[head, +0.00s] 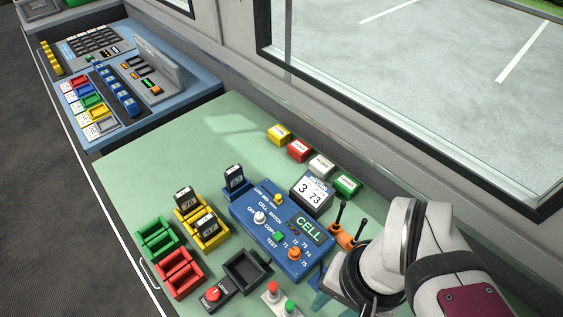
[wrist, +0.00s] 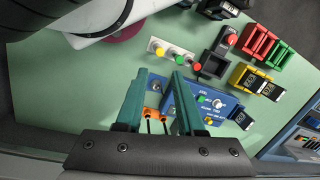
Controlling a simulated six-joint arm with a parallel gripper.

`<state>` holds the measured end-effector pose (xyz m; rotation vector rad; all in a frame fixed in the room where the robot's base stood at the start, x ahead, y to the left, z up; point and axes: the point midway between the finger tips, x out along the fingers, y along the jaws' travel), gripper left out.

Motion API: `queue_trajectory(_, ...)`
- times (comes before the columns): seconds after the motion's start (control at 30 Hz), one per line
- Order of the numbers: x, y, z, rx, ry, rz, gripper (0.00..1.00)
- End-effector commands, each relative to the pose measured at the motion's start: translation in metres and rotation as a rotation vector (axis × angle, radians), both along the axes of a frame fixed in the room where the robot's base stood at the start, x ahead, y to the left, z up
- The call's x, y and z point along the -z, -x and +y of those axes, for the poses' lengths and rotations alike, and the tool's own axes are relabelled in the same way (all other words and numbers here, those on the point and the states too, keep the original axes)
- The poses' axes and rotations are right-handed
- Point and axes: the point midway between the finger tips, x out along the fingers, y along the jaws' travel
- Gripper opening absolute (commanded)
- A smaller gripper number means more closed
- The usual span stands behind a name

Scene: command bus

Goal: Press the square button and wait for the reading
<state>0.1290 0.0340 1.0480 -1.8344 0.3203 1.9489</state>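The blue cell tester (head: 262,236) lies on the green counter. A small green square button (head: 278,237) is on its face, near the TEST label. Its dark display (head: 308,227) shows CELL in green. A white knob (head: 260,217) and an orange knob (head: 294,254) are on the same face. In the wrist view the tester (wrist: 225,117) lies right of my gripper (wrist: 160,78), partly behind the right finger. My gripper is open and empty, its two teal fingers apart. In the head view my arm hides most of the gripper.
A white card (head: 312,191) reading 3 73 stands behind the tester. Orange-based levers (head: 341,237) stand right of it. An empty black tray (head: 246,272), a red-knobbed box (head: 213,294), and yellow (head: 208,236) and red (head: 180,275) holders are on the left.

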Motion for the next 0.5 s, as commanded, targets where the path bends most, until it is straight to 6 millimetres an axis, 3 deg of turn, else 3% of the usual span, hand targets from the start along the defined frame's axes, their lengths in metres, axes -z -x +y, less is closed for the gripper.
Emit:
queue_trajectory(0.03, 0.0, 0.0, 0.0, 0.0, 0.0, 0.0, 0.27)
queue_trajectory(0.2, 0.0, 0.0, 0.0, 0.0, 0.0, 0.0, 0.0)
queue_trajectory(0.5, 0.0, 0.0, 0.0, 0.0, 0.0, 0.0, 0.0)
